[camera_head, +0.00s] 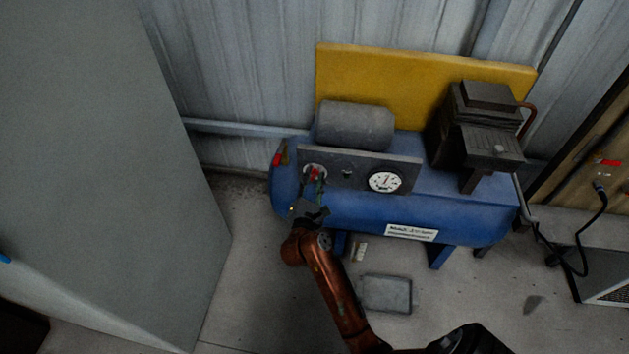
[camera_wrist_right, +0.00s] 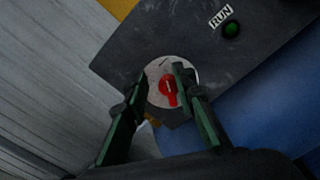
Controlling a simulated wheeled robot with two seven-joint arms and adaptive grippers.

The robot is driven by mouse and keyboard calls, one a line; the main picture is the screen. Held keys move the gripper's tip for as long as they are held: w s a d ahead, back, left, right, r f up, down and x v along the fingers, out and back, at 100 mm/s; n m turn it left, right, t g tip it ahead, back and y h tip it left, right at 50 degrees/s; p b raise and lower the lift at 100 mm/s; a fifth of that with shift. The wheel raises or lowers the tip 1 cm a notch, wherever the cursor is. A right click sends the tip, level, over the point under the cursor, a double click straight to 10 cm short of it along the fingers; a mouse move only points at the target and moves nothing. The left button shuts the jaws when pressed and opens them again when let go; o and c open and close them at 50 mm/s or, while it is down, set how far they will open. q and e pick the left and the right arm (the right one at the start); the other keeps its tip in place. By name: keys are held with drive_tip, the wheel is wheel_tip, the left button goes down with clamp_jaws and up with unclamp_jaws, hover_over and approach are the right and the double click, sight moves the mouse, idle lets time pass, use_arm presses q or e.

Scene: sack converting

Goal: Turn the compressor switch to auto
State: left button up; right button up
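The compressor (camera_head: 450,205) has a blue tank with a dark control panel (camera_head: 347,172) on its front. A red rotary switch (camera_wrist_right: 168,91) sits on a pale round plate at the panel's left end. It also shows small in the head view (camera_head: 315,170). My right gripper (camera_wrist_right: 156,88) is open, its two fingers on either side of the red switch. In the head view my right gripper (camera_head: 317,188) is at the panel's left end, partly covering the switch. Whether the fingers touch the switch cannot be told. My left gripper is not in view.
A green button labelled RUN (camera_wrist_right: 231,29) and a round gauge (camera_head: 385,181) are on the panel. A yellow board (camera_head: 390,75) stands behind the compressor. A large grey cabinet (camera_head: 100,160) stands at left. A grey box (camera_head: 385,294) lies on the floor.

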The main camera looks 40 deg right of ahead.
wheel_tip(320, 180, up, 8)
drive_tip(key=shift+r, duration=0.2)
idle(0.6)
